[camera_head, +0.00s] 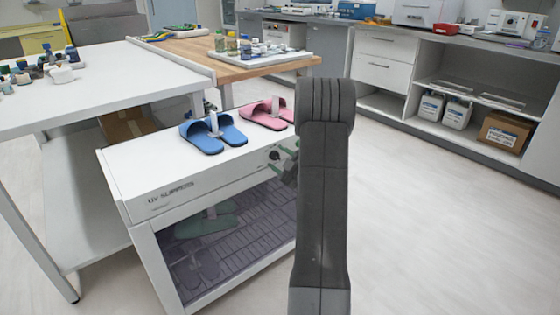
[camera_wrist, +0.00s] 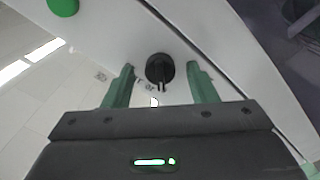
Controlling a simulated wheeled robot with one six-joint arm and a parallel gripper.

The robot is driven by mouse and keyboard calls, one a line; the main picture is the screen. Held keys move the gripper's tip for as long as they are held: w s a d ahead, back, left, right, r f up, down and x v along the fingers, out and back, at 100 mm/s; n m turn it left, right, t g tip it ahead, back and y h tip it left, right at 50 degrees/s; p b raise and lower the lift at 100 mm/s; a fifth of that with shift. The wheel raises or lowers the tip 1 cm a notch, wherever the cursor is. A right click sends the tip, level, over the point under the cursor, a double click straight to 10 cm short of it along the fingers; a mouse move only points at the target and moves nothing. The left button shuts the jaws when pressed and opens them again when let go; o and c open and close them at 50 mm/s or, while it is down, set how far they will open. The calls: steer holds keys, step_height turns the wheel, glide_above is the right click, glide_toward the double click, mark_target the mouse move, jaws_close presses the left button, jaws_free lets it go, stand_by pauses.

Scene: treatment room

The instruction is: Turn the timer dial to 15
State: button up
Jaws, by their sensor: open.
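The timer dial (camera_wrist: 160,69) is a round black knob on the white front panel of the UV slippers cabinet (camera_head: 165,172). In the wrist view it sits between the two green fingers of my gripper (camera_wrist: 161,80), with a gap on each side. Small markings show beside the knob, but I cannot read them for certain. In the head view the dial (camera_head: 274,155) shows as a small dark knob just left of the green fingers (camera_head: 290,163). My dark grey arm hides the panel's right end. My gripper is open and empty.
A green round button (camera_wrist: 63,5) is on the panel near the dial. Blue slippers (camera_head: 212,133) and pink slippers (camera_head: 268,113) lie on the cabinet top. A white table (camera_head: 100,92) stands to the left. The floor to the right is clear.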

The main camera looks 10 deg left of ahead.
steer(key=c, duration=1)
steer(key=m+p, duration=0.1)
steer(key=m, duration=0.4)
steer(key=shift+m+p, duration=0.3)
steer(key=shift+m, duration=0.1)
steer(key=m+p, duration=0.2)
steer(key=m, duration=0.3)
steer(key=shift+m, duration=0.4)
steer(key=o, duration=1)
